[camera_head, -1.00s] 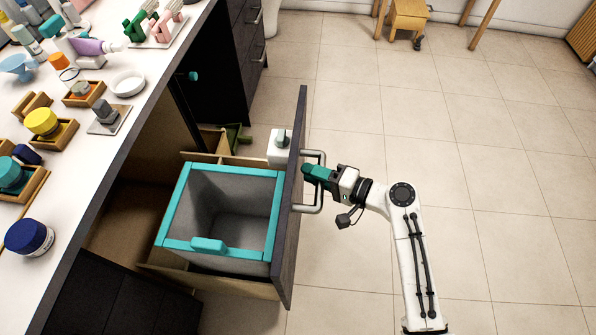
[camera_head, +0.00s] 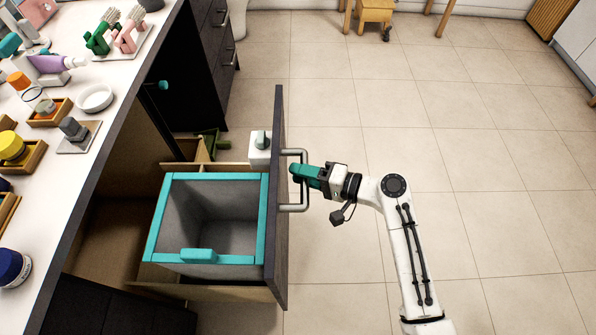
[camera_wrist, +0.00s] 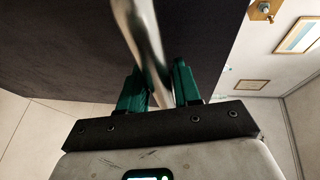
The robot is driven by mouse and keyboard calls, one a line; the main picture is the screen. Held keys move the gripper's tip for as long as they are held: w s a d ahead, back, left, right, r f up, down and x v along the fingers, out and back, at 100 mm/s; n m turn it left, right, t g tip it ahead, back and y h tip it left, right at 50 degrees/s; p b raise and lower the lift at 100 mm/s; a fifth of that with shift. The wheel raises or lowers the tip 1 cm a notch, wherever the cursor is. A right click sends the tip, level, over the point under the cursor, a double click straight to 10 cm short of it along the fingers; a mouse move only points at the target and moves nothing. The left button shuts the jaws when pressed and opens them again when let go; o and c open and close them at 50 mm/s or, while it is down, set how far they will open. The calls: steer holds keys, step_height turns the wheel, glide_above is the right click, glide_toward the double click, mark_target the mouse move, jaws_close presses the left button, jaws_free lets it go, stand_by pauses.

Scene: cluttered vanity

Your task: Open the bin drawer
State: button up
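The bin drawer stands well out from the cabinet under the counter in the head view. Its dark front panel (camera_head: 278,235) is seen nearly edge-on. Inside is a grey bin (camera_head: 225,215) with a teal rim. A metal bar handle (camera_head: 294,209) sits on the panel's outer face. My gripper (camera_head: 303,172) is at the handle, outside the panel. In the wrist view, the handle bar (camera_wrist: 143,35) runs between the two green fingers of my gripper (camera_wrist: 160,88), which appear closed on it. The exact finger contact is partly hidden.
A white pump bottle (camera_head: 261,148) stands in the drawer beside the bin. The counter (camera_head: 112,135) at left is crowded with small items. A wooden stool (camera_head: 374,12) stands far back. The tiled floor (camera_head: 470,150) to the right is clear.

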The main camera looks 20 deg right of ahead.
steer(key=v, duration=0.9)
steer(key=shift+d, duration=0.15)
steer(key=shift+s, duration=0.15)
